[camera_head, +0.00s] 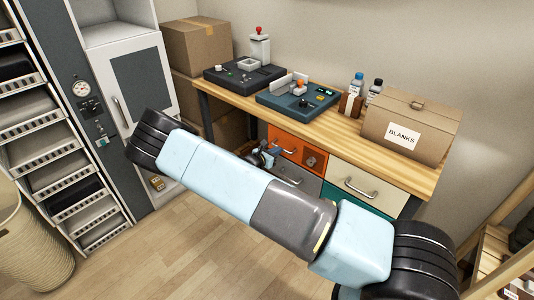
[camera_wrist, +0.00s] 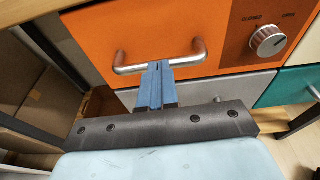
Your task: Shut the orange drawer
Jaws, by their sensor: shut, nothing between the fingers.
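The orange drawer (camera_head: 287,138) is at the upper left of the drawer unit under the wooden worktop. Its front (camera_wrist: 170,25) fills much of the upper wrist view, with a silver bar handle (camera_wrist: 200,53) and a round metal knob (camera_wrist: 268,41) with small lettering above it. I cannot tell clearly how far the drawer stands out. My gripper (camera_wrist: 158,66) is shut and empty, its blue fingers together with the tips at the middle of the handle. I cannot tell whether they touch it. In the head view my gripper (camera_head: 275,153) is small and partly behind my arm.
A grey drawer (camera_head: 298,178) lies below, and a cream drawer (camera_head: 355,183) and a teal one (camera_wrist: 295,83) to the right. On the worktop (camera_head: 350,130) stand two machines, bottles and a box marked BLANKS (camera_head: 408,122). Cardboard boxes (camera_head: 196,45) stand left. The floor (camera_head: 160,250) is clear.

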